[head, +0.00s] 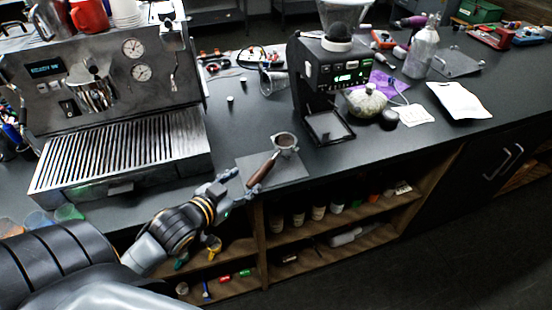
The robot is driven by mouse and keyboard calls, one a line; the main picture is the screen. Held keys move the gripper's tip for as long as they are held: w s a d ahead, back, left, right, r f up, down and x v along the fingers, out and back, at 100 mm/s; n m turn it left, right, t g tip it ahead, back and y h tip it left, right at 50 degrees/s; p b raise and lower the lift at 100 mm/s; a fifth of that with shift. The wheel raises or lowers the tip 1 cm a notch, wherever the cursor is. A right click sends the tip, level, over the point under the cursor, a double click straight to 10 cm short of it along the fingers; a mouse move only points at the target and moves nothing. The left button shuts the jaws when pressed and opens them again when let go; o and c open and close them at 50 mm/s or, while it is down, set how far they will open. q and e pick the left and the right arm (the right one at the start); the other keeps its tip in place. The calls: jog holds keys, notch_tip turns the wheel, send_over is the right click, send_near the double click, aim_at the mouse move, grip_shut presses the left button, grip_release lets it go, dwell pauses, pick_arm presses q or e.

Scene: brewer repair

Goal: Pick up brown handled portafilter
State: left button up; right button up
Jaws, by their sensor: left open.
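The portafilter has a brown handle (263,168) and a round metal basket (285,141). It lies on a dark grey mat (296,170) at the counter's front edge, basket toward the back and handle slanting down to the left toward me. My left gripper (243,182) comes in from the lower left and is open, with its fingers around or beside the end of the handle. I cannot tell whether they touch it. My right gripper is not in view.
A silver espresso machine (119,118) stands at the left, and a black grinder (335,85) stands behind the mat to the right. A white pouch (459,101) and a metal bottle (421,52) are further right. Open shelves (335,222) lie below the counter.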

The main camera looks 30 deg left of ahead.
aim_at(260, 172)
pick_arm(q)
jog(key=x, duration=0.5)
jog(key=shift+w+a+f, duration=0.1)
jog(key=shift+w, duration=0.05)
jog(key=p+x, duration=0.1)
jog(key=x, duration=0.1)
jog(key=p+x, duration=0.1)
jog(key=x, duration=0.1)
jog(key=shift+f, duration=0.35)
jog(key=shift+w+f, duration=0.3)
jog(key=shift+w, duration=0.2)
jog(key=shift+s, duration=0.1)
grip_shut()
jog(key=shift+r, duration=0.1)
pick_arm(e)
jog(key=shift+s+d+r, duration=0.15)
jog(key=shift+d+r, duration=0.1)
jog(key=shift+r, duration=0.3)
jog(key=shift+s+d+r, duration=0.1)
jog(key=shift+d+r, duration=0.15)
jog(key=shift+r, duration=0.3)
